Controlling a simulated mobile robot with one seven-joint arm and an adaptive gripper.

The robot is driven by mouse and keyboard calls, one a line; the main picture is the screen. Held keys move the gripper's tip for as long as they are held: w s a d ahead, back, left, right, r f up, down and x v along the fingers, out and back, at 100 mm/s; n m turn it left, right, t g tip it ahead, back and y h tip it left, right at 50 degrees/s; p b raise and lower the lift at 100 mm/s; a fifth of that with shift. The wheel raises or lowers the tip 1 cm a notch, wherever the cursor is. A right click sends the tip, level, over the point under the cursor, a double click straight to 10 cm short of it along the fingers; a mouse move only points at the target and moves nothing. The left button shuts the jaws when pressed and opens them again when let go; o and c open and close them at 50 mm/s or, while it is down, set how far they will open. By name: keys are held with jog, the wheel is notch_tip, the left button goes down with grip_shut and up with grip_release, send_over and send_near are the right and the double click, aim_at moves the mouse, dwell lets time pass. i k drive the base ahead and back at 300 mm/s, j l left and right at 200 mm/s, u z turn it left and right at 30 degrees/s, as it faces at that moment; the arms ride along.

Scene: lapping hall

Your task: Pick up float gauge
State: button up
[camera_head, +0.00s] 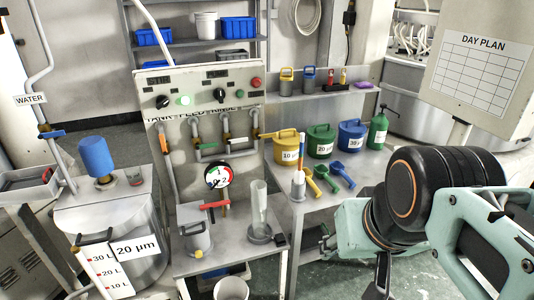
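A slim upright rod with blue, white and orange bands (302,150) looks like the float gauge. It stands in a small pale holder (298,186) at the left edge of the right-hand bench. Its lower end is hidden in or behind that holder. My arm, teal and black, fills the lower right, and a dark part of my gripper (380,280) shows at the bottom edge. The fingertips are cut off or hidden, so I cannot see whether they are open. My gripper is right of and well apart from the rod.
Yellow, green and blue cans (286,150) and a green bottle (377,131) stand behind small coloured scoops (328,180). A clear cylinder (259,208) and a lidded metal pot (195,233) stand on the near bench under a control panel (204,88). A tank (136,225) is at left.

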aim_at(299, 179)
jog(key=i+j, duration=0.15)
jog(key=i, duration=1.15)
